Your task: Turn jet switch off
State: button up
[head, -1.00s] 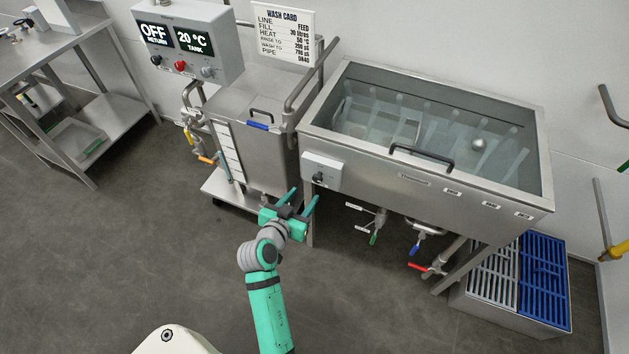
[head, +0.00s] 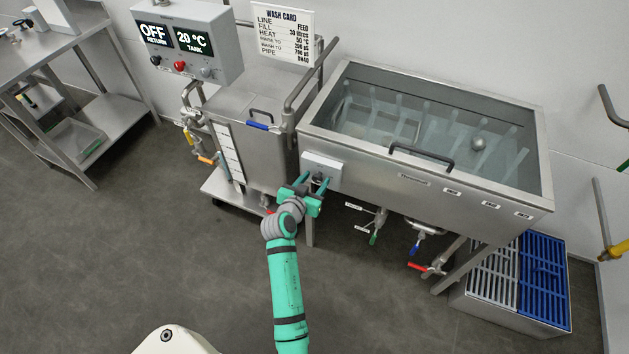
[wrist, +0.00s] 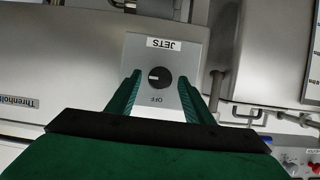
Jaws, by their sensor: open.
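The jet switch is a black round knob (wrist: 159,77) on a grey box labelled JETS (wrist: 185,58), with OFF printed on one side. In the wrist view, which is upside down, the knob's white mark points left, not at OFF. In the head view the box (head: 321,164) is on the left end of the tank's front, and the knob is mostly hidden by my fingers. My gripper (head: 315,181) is open in front of the box, its two green fingers on either side of the knob. I cannot tell whether they touch it.
Below are valves with green, blue and red levers. A smaller steel tank (head: 262,150) stands left, with a control panel (head: 190,40) reading OFF and 20 °C. Open floor lies in front.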

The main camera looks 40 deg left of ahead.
jog(key=c, duration=1)
jog(key=n+h, duration=0.2)
jog(key=n, duration=0.1)
jog(key=shift+a+t, duration=0.25)
jog(key=shift+t, duration=0.15)
jog(key=n+h, duration=0.1)
jog(key=n+t+h, duration=0.1)
jog(key=n, duration=0.1)
jog(key=shift+a+f, duration=0.15)
jog(key=n, duration=0.1)
jog(key=n+t+h, duration=0.1)
jog(key=n, duration=0.1)
jog(key=shift+s+a+f+n, duration=0.1)
jog(key=shift+f+n, duration=0.1)
jog(key=shift+n, duration=0.1)
jog(key=shift+f+n+t+h, duration=0.1)
jog(key=shift+n+t+h, duration=0.15)
jog(key=shift+n+t, duration=0.5)
jog(key=shift+f+n+t+h, duration=0.1)
jog(key=shift+n+t+h, duration=0.15)
jog(key=shift+n, duration=0.9)
